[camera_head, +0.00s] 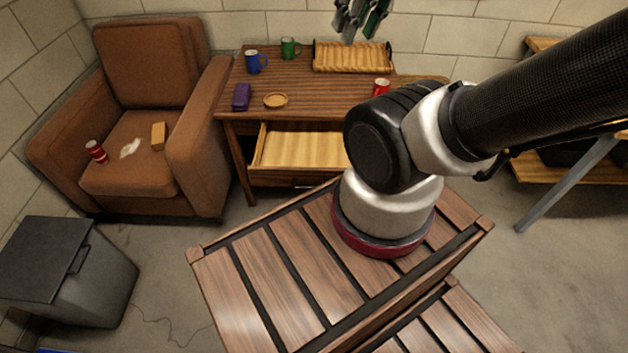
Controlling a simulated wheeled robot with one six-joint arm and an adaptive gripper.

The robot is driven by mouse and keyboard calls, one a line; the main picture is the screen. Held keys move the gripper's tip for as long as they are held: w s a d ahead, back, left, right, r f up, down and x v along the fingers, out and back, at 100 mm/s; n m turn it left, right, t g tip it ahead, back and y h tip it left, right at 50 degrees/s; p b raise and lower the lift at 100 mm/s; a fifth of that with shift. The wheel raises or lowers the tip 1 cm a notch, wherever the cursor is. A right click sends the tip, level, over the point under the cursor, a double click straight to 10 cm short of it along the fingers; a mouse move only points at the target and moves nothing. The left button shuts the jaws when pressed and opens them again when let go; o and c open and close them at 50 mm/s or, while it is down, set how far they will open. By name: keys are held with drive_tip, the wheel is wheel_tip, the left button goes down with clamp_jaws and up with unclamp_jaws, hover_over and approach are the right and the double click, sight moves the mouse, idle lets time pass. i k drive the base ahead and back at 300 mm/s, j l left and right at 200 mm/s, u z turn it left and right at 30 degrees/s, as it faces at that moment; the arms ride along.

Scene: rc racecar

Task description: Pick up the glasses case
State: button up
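A purple oblong case (242,97), which looks like the glasses case, sits on the left front part of the brown wooden table (330,104). My gripper (360,36) is at the top edge of the view, partly cut off. It is to the right of the case and well apart from it, and appears above the back of the table. Its dark fingers look spread apart, with nothing seen between them.
Near the case are a round wooden coaster (275,100), a blue mug (256,61), a green mug (290,48), a wicker tray (352,57) and a red can (381,87). The drawer (300,150) below is open. A brown armchair (150,60) stands left.

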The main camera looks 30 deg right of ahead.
sight(241, 98)
drive_tip(key=i+j+u, duration=0.1)
drive_tip(key=i+j, duration=0.85)
drive_tip(key=j, duration=0.1)
